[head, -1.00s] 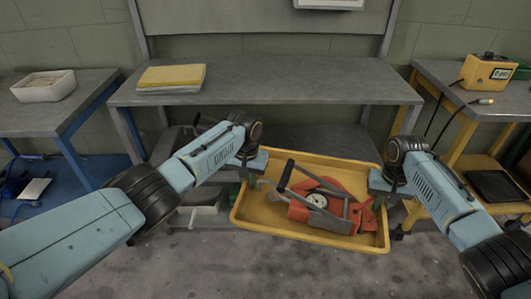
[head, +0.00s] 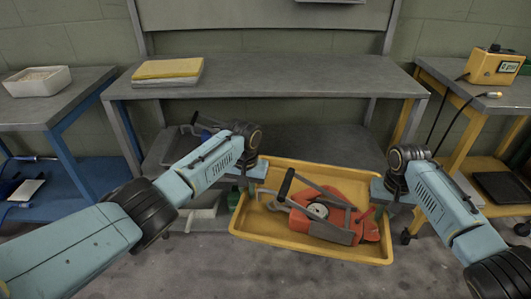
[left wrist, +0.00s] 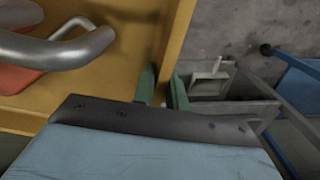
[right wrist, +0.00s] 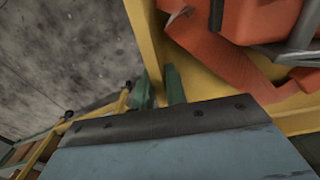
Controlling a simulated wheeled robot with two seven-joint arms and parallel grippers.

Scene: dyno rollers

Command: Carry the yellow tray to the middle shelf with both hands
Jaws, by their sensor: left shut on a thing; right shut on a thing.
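The yellow tray (head: 270,238) is held in the air in front of the grey workbench (head: 270,75), between my two arms. It carries a red tool with a grey metal frame and a round dial (head: 328,210). My left gripper (head: 246,184) is shut on the tray's left rim; its green fingers (left wrist: 162,90) straddle the yellow wall in the left wrist view. My right gripper (head: 384,202) is shut on the right rim; its fingers (right wrist: 160,88) show at the wall in the right wrist view. The grey shelf (head: 300,153) under the bench is partly hidden by my left arm and the tray.
A yellow-topped stack (head: 167,70) lies on the bench top. A side table with a white bin (head: 37,80) stands left; a yellow-framed one with a yellow box (head: 497,66) stands right. Items sit on the shelf's left part (head: 190,130); its middle looks clear.

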